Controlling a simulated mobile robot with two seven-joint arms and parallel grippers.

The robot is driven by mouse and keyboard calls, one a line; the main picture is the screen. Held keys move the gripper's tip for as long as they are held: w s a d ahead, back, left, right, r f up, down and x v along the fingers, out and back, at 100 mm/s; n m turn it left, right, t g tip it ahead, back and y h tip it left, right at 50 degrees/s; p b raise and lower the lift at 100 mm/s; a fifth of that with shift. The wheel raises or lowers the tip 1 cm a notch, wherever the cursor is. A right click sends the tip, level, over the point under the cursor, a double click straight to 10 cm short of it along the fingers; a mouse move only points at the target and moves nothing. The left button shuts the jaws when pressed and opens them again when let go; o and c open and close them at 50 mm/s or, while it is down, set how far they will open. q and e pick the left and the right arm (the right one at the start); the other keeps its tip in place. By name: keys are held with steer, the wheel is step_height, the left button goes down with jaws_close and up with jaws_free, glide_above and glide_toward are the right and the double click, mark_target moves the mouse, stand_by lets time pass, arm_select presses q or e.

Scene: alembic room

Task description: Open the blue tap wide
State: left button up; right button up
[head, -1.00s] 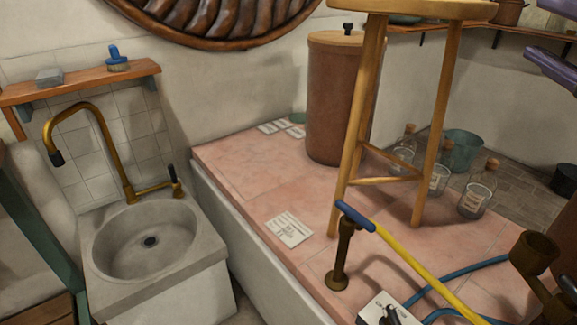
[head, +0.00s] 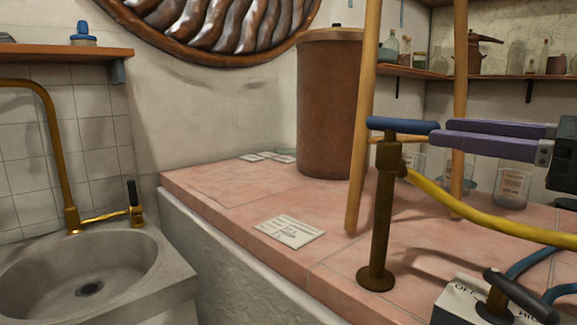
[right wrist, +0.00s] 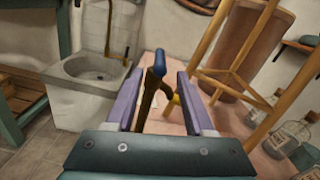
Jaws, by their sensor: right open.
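The blue tap is a brown standpipe (head: 383,220) on the tiled ledge, with a blue lever handle (head: 393,124) lying roughly level across its top. A yellow hose (head: 480,212) runs off its side to the right. My right gripper (head: 437,133), with purple fingers, is open at the right end of the blue handle. In the right wrist view the blue handle (right wrist: 159,62) shows between and just beyond the spread fingertips. I cannot tell whether the fingers touch it. My left gripper is not in view.
A wooden stool (head: 358,190) stands just behind the tap, with glass bottles (head: 513,185) near it. A white box with a dark lever (head: 462,300) sits at the front right. A paper card (head: 290,232) lies left of the tap. A sink (head: 130,275) stands at the left.

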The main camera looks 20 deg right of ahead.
mark_target(386, 127)
steer(key=x, duration=0.9)
steer(key=shift+w+a, duration=0.15)
steer(key=shift+w, duration=0.25)
jaws_close()
